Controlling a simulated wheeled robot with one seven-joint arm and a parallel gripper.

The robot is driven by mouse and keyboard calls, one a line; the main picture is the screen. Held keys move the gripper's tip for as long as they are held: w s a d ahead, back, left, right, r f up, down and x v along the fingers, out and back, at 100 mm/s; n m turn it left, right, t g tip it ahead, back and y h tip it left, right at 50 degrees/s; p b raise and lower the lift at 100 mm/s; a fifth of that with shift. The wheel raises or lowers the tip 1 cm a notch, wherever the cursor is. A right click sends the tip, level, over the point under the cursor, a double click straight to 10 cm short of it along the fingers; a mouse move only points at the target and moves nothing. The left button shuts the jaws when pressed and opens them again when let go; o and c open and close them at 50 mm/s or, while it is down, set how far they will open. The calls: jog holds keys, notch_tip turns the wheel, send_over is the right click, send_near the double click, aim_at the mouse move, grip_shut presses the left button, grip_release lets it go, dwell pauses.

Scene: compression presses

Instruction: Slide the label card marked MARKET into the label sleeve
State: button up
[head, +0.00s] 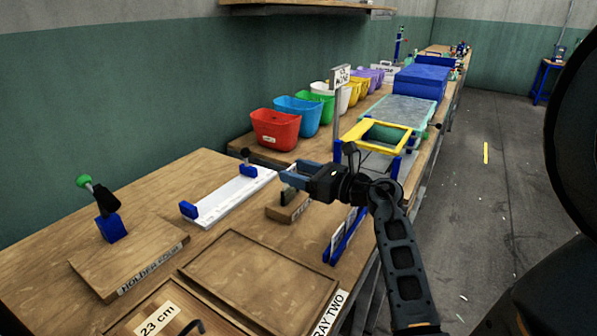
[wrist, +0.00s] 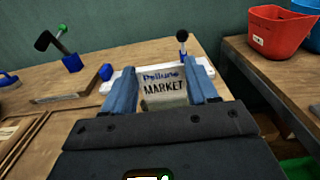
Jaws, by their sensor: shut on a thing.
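My gripper (head: 290,180) is over the middle of the bench in the head view, its blue fingers pointing left. It is shut on the label card, which is white and printed MARKET under a blue word. In the wrist view the MARKET card (wrist: 162,84) lies between the two blue fingers, its print facing the camera. In the head view I cannot make the card out clearly. A small wooden block (head: 284,212) with a partly hidden label stands just below the fingers; contact is unclear. I cannot tell which thing is the label sleeve.
A white rail with blue ends (head: 228,198) lies left of the gripper. A wooden holder base (head: 135,255) carries a green-knobbed lever. An empty wooden tray (head: 258,278) lies in front. A red bin (head: 275,130) and other bins stand behind; a yellow frame (head: 378,137) stands to the right.

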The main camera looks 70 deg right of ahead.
jog(key=shift+f+b, duration=0.9)
jog(key=shift+f, duration=0.6)
jog(key=o, duration=1.1)
jog(key=s+d+r, duration=0.5)
jog(key=s+r, duration=0.5)
jog(key=r, duration=0.1)
jog(key=shift+s+r, duration=0.2)
jog(key=shift+s, duration=0.05)
jog(key=shift+d, duration=0.1)
